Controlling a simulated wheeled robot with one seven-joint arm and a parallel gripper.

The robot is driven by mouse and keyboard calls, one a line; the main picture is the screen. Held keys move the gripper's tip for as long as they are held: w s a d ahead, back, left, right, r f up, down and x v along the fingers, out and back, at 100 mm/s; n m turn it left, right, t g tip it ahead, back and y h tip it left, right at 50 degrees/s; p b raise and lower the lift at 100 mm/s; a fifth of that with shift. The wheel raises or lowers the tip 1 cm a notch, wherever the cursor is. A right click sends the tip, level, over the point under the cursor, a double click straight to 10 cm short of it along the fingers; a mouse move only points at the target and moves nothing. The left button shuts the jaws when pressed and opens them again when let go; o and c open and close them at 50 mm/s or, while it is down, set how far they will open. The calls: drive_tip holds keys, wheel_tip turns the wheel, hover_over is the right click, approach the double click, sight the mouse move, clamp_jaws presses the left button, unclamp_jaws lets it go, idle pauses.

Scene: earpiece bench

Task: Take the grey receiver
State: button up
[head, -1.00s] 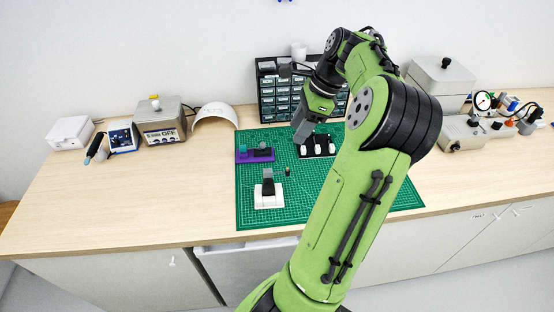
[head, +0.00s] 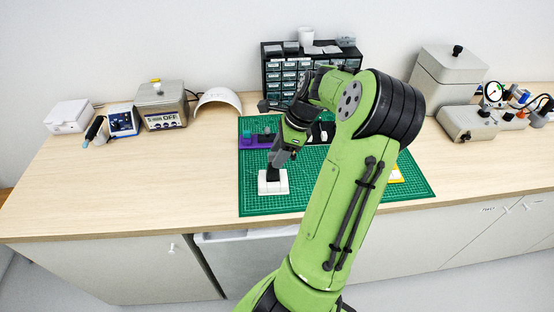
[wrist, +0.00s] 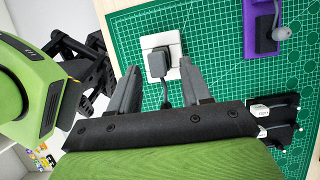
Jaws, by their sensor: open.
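The grey receiver (wrist: 157,64) is a small dark grey box with a short dark tail. It sits at the white block (wrist: 147,42), which stands on the green mat (wrist: 210,50). In the head view the white block (head: 272,188) is near the mat's front left, and my gripper mostly hides the receiver there. My gripper (wrist: 158,65) is open, with one finger to each side of the receiver in the wrist view. In the head view my gripper (head: 275,165) is right above the block. I cannot tell whether the fingers touch the receiver.
A purple holder (wrist: 257,33) with a grey earpiece (wrist: 282,34) stands behind the block. A dark tray (wrist: 277,118) with white pieces is nearby. A drawer cabinet (head: 272,78) stands at the back. The mat's front part is clear.

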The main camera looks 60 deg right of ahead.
drive_tip(key=shift+r, duration=0.1)
clamp_jaws()
wheel_tip(320, 180, up, 13)
drive_tip(key=p, duration=0.7)
idle(0.4)
idle(0.3)
